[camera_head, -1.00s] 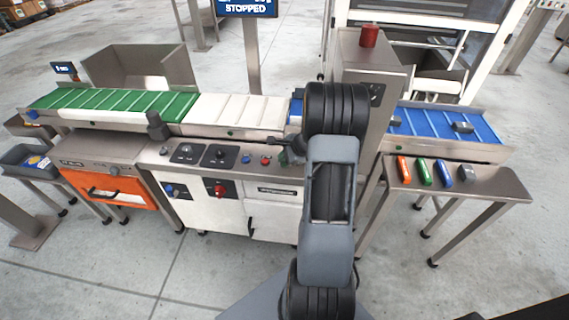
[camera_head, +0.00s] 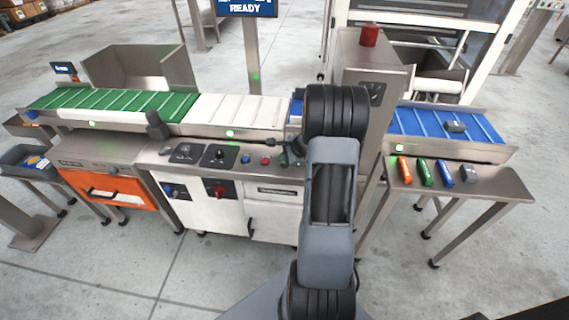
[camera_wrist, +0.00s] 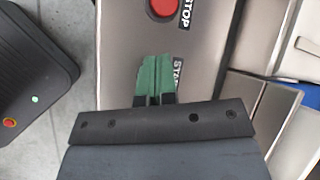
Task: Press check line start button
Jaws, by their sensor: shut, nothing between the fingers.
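The control panel (camera_head: 205,171) on the cabinet top carries a red stop button (camera_head: 265,160), a blue button (camera_head: 249,158) and black dials. The wrist view shows the red stop button (camera_wrist: 163,5) with its STOP label, and a partly covered START label (camera_wrist: 179,76). My gripper (camera_wrist: 154,62) is shut and empty, its green fingertips over the panel beside the START label. The start button itself is hidden, apparently behind the fingers; I cannot tell whether they touch it. In the head view my arm hides most of the gripper. The display screen (camera_head: 245,7) reads READY.
A green belt (camera_head: 115,101) and white belt (camera_head: 238,110) run left of my arm, a blue belt (camera_head: 430,123) right. A metal cabinet (camera_head: 372,65) with a red lamp (camera_head: 369,36) stands behind. A side table (camera_head: 500,185) holds coloured pieces. Front floor is clear.

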